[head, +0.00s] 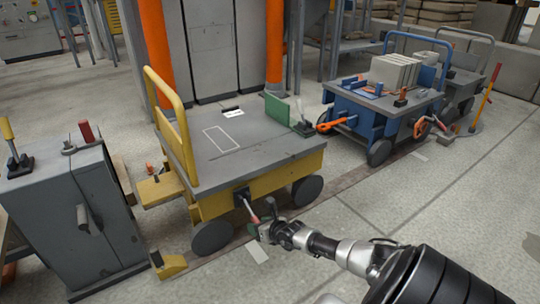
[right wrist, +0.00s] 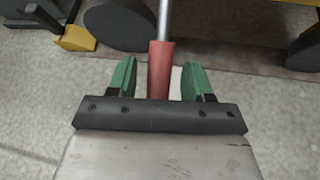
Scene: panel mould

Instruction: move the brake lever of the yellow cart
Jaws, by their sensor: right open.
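The yellow cart (head: 240,155) with a grey top stands in the middle of the head view. Its brake lever (head: 250,209), a metal rod with a red grip, hangs from a dark bracket on the cart's near side and slants down to the right. My right gripper (head: 262,232) is at the lever's lower end. In the right wrist view the red grip (right wrist: 160,65) lies between the two green fingers of the open right gripper (right wrist: 159,75), with a visible gap on each side. The rod runs up out of that view. My left gripper is not in view.
A grey cabinet (head: 75,215) with levers on top stands at the left. A yellow chock (head: 168,264) lies near the cart's left wheel. A blue cart (head: 375,110) carrying grey blocks stands at the back right. The floor at the right front is clear.

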